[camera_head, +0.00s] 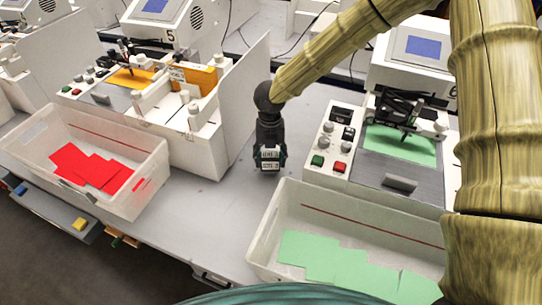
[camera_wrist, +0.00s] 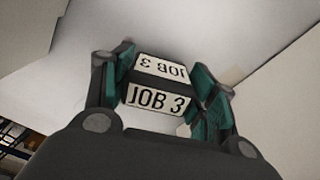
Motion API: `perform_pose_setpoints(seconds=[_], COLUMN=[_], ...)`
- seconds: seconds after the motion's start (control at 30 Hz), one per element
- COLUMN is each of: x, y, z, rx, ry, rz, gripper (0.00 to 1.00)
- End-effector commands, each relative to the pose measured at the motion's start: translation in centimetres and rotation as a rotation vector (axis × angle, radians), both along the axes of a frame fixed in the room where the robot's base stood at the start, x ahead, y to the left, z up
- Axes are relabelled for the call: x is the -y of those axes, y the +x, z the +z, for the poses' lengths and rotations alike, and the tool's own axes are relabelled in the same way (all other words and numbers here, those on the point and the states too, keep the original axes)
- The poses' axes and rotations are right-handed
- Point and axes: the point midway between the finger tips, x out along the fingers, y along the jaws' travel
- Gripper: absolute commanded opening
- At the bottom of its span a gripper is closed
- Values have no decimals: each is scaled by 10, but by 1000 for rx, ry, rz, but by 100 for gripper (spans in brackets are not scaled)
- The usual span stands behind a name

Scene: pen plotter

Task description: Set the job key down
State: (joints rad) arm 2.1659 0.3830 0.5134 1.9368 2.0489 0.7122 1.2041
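The job key (camera_wrist: 158,98) is a small dark block with white labels reading "JOB 3". In the wrist view it sits between the two teal-padded fingers of my gripper (camera_wrist: 163,85), which appear shut on it from both sides. In the head view my gripper (camera_head: 270,155) points down over the grey bench between two plotter stations, with the key (camera_head: 270,160) at its tips. The key is at or very near the bench top; I cannot tell whether it touches.
A white panel (camera_head: 242,95) stands left of my gripper. The plotter with green paper (camera_head: 400,145) and its button panel (camera_head: 330,140) are to the right. A bin of red sheets (camera_head: 140,190) is at left, a bin of green sheets (camera_head: 262,235) at front right. Bare bench (camera_head: 215,215) lies between.

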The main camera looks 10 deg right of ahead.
Motion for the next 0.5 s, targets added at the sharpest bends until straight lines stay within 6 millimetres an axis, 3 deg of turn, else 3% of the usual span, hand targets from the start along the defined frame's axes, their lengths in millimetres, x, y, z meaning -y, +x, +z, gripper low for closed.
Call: perform_pose_setpoints(seconds=[0.1, 0.5], x=[0, 0], y=[0, 0], z=[0, 4], rx=[0, 1], ry=[0, 0], rz=[0, -1], gripper=[78, 78])
